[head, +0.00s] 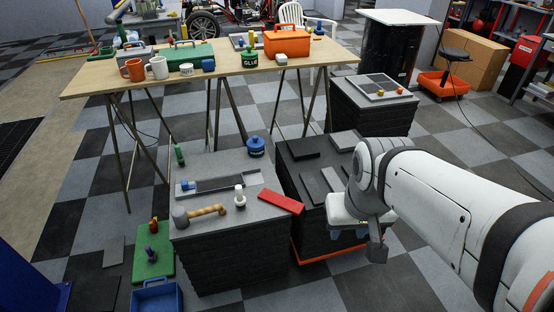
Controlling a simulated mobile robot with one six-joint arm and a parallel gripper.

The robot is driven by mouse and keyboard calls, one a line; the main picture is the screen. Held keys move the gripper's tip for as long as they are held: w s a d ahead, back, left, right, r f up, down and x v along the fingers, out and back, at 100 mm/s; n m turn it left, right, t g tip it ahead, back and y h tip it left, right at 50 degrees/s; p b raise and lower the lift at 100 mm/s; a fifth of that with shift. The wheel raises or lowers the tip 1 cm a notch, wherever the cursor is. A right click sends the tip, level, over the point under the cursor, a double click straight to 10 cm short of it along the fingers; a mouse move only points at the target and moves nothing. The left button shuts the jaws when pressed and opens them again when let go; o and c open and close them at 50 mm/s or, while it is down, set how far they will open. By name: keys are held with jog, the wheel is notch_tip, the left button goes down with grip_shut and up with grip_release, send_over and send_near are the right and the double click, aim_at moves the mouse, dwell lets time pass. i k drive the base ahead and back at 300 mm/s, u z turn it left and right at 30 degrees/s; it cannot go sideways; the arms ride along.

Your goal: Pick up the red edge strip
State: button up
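The red edge strip (281,201) lies flat and slanted at the right edge of the front grey tile stack (225,250), its right end reaching over the gap toward the dark stack. My gripper (349,232) is to the right of the strip, in front of the dark stack, apart from the strip. My own wrist hides most of the gripper, so I cannot tell whether its fingers are open or shut. Nothing is seen held in it.
On the front stack are a mallet (200,214), a white-capped bottle (239,196), a grey tray (219,184) and a blue pot (256,147). The dark stack (298,176) bears loose dark tiles. A wooden table (119,81) with mugs and boxes stands behind.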

aim_at(294, 207)
jog(key=u, duration=0.05)
jog(key=k, duration=0.45)
jog(key=z, duration=1.85)
jog(key=i, duration=1.3)
jog(key=u, duration=2.9)
jog(key=i, duration=1)
jog(key=z, duration=0.1)
